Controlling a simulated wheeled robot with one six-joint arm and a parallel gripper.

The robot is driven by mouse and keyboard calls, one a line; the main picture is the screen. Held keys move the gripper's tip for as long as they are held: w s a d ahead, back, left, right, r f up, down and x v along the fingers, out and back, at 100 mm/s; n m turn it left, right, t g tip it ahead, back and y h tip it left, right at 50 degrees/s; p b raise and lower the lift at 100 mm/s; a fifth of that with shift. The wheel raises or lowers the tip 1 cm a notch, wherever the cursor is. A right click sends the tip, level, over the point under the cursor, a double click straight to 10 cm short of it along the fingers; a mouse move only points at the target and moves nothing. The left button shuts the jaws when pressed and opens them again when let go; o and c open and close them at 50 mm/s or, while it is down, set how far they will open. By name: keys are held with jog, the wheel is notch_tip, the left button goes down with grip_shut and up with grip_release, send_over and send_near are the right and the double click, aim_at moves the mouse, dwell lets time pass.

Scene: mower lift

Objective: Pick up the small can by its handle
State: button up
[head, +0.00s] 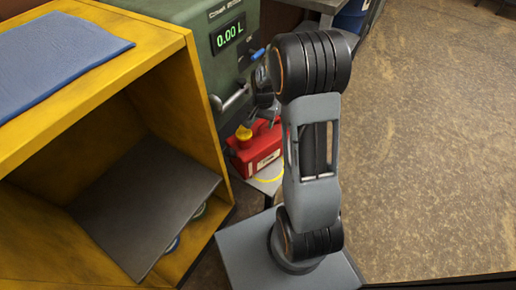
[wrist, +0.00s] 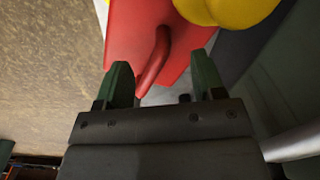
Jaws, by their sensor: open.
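The small can is red with a yellow cap; in the head view the can (head: 259,153) stands on a pale surface in front of the green dispenser, partly hidden by my arm. In the wrist view the can (wrist: 130,28) fills the upper middle, with its yellow cap (wrist: 222,8) at the top. Its red handle (wrist: 160,58) lies in line with the gap between the fingers. My gripper (wrist: 162,82) is open, with green fingertips on either side of the handle's lower end. I cannot tell whether either finger touches it. In the head view my arm hides most of the gripper.
The green dispenser (head: 232,75) reads 0.00 L and has a lever handle (head: 234,98) close to the can. A yellow cabinet (head: 200,110) with a blue mat (head: 60,55) on top stands at left. The brown floor (head: 430,140) at right is clear.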

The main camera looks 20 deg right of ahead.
aim_at(262, 127)
jog(key=shift+s+f+b, duration=0.1)
jog(key=shift+f+b, duration=1.45)
jog(key=shift+f, duration=1.15)
jog(key=shift+d+r, duration=0.1)
grip_shut()
